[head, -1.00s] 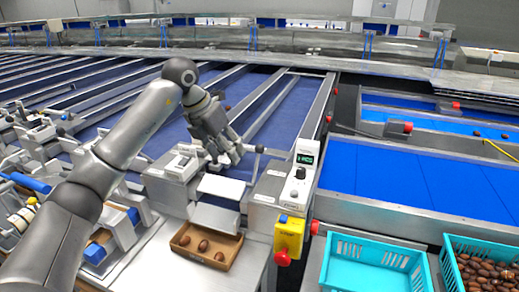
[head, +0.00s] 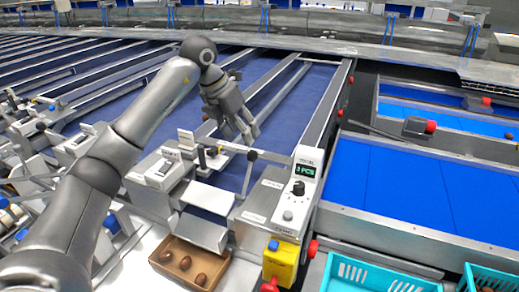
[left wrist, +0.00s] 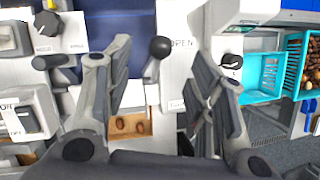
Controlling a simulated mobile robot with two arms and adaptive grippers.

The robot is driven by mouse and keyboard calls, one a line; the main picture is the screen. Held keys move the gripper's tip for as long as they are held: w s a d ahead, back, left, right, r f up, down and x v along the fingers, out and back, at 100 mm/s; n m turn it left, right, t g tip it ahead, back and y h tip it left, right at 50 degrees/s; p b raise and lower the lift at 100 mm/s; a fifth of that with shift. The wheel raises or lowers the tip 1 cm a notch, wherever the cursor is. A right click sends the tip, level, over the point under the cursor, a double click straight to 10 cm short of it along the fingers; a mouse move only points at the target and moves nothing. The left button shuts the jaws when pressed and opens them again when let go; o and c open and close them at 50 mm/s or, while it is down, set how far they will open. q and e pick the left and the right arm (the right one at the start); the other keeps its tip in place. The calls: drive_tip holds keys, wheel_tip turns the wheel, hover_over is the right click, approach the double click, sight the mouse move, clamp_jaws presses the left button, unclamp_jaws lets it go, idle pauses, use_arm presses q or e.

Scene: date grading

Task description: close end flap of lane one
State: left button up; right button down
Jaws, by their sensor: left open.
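The lane's end flap (head: 208,197) is a pale sloping plate above a metal chute (head: 203,230). A lever bar with a dark ball knob (head: 252,155) stands beside it; the knob also shows in the left wrist view (left wrist: 160,47). My left gripper (head: 247,135) is open, pointing down close above the knob. In the left wrist view its fingers (left wrist: 158,60) stand apart on either side of the knob and lever, with no clear contact. The word OPEN is printed on the panel near the knob. My right gripper is not in view.
A cardboard tray (head: 222,270) with a few dates sits below the chute. A control box with a display (head: 304,172) and a yellow switch box (head: 281,262) stand right of the lever. A turquoise crate (head: 340,272) is at lower right. Neighbouring lanes' fittings crowd the left.

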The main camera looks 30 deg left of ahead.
sight(250, 152)
use_arm(q)
drive_tip(key=f+p, duration=0.1)
drive_tip(key=f, duration=0.1)
drive_tip(key=d+f, duration=0.1)
drive_tip(key=f, duration=0.1)
drive_tip(key=shift+p, duration=0.4)
drive_tip(key=x, duration=0.1)
drive_tip(key=p+x, duration=0.1)
drive_tip(key=x, duration=0.1)
drive_tip(key=shift+w+f, duration=0.1)
drive_tip(key=shift+w, duration=0.3)
drive_tip(key=shift+x, duration=0.95)
drive_tip(key=shift+f, duration=0.2)
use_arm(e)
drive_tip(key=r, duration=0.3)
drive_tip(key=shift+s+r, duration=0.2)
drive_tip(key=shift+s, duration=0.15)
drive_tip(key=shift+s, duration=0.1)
use_arm(q)
drive_tip(key=shift+w, duration=0.1)
drive_tip(key=c, duration=0.4)
clamp_jaws()
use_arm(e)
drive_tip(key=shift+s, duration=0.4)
